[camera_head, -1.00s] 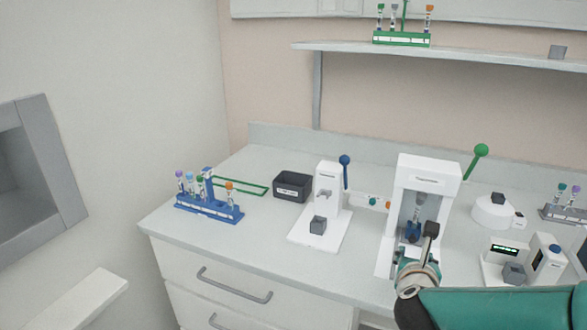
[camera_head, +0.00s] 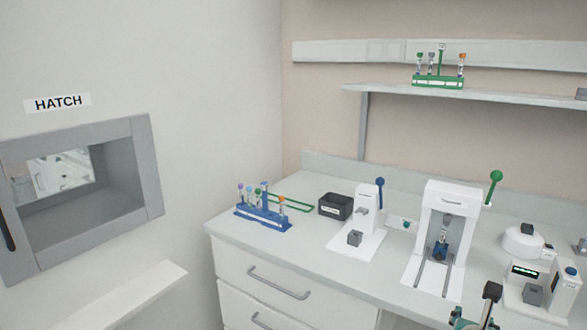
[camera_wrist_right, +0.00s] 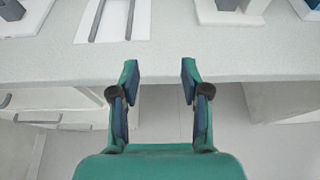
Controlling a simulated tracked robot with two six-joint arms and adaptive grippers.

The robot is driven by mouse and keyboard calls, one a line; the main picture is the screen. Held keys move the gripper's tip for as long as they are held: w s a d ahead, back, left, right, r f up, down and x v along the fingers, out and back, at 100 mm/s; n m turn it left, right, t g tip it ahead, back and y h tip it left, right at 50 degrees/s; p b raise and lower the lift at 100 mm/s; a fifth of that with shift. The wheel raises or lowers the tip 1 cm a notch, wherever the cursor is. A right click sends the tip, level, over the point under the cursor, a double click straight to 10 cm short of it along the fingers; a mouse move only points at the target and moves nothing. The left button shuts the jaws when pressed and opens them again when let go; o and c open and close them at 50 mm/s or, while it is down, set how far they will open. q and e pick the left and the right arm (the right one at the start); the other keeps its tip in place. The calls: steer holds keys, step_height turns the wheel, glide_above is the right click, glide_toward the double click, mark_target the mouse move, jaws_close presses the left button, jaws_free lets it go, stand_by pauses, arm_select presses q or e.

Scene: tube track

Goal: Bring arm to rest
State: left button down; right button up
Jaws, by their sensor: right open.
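My right gripper (camera_head: 478,316) shows at the bottom right of the head view, low in front of the counter's edge. In the right wrist view the right gripper (camera_wrist_right: 160,85) has its two green fingers spread apart with nothing between them. The fingertips lie over the front edge of the counter (camera_wrist_right: 160,62), with floor and drawer fronts below. The white press-like device (camera_head: 447,200) with a green-knobbed lever stands on the counter beyond the gripper, apart from it. My left gripper is not in view.
A blue rack (camera_head: 262,222) with several tubes stands at the counter's left end. A black box (camera_head: 335,207) and a white device with a blue knob (camera_head: 369,200) stand beside it. A green rack (camera_head: 438,83) sits on the shelf. A wall hatch (camera_head: 150,165) opens at left.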

steer(key=a+f+n+g+y+p, duration=0.1)
steer(key=a+f+n, duration=0.1)
steer(key=f, duration=0.6)
steer(key=a+f+n+g+y+p, duration=0.1)
steer(key=a+f+n+y, duration=0.15)
steer(key=f, duration=0.45)
steer(key=s+a+f+n+g+y+p, duration=0.25)
steer(key=s+a+f+n, duration=0.35)
steer(key=a+f+n, duration=0.5)
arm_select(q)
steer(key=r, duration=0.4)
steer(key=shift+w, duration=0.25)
arm_select(e)
steer(key=s+a+f+n+g+y, duration=0.2)
steer(key=s+n, duration=0.4)
steer(key=n, duration=0.7)
steer(key=s+a+f+n+g+y, duration=0.3)
steer(key=s+a+n, duration=0.4)
steer(key=n, duration=0.5)
step_height(320, 180, down, 2)
steer(key=shift+s+a+f+n+y, duration=0.2)
steer(key=shift+s+n+y, duration=0.15)
steer(key=shift+y, duration=0.15)
steer(key=shift+w+d+g, duration=0.1)
steer(key=shift+g, duration=0.15)
